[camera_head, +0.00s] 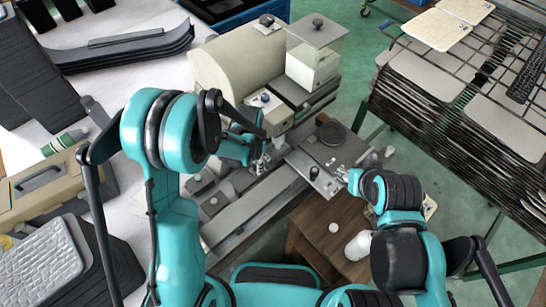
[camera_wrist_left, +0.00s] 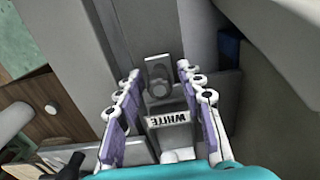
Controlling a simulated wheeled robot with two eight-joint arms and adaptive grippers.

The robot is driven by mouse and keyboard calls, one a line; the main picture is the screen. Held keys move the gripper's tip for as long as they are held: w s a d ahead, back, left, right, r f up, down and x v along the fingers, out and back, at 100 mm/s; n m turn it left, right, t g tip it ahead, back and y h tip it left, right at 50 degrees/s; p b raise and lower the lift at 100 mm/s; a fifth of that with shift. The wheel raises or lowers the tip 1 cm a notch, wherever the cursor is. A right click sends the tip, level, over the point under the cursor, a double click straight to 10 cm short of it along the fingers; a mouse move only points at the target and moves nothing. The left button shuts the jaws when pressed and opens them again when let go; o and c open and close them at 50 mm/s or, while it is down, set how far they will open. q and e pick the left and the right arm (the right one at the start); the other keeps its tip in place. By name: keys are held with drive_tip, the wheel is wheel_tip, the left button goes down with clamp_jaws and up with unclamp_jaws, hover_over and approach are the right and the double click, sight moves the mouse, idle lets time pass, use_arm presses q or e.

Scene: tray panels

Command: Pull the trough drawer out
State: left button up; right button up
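The pale machine (camera_head: 240,68) stands on the bench, with grey rails and blocks along its front. My left gripper (camera_head: 260,165) is over these grey parts. In the left wrist view, its two purple-padded fingers (camera_wrist_left: 158,72) are apart. Between them show a small grey plate with a round knob (camera_wrist_left: 160,88) and a grey part labelled WHITE (camera_wrist_left: 168,119). I cannot tell which part is the trough drawer, or whether the fingers touch anything. My right gripper (camera_head: 342,177) is beside a grey plate with a black knob (camera_head: 314,172); its opening is too small to read.
A wooden cabinet (camera_head: 320,215) with a white bottle (camera_head: 358,245) stands below the right arm. A wire rack of trays (camera_head: 450,100) is at the right. A beige case (camera_head: 45,185) and dark panels (camera_head: 115,48) lie on the left table. Green floor shows between bench and rack.

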use_arm(q)
drive_tip(key=c, duration=0.8)
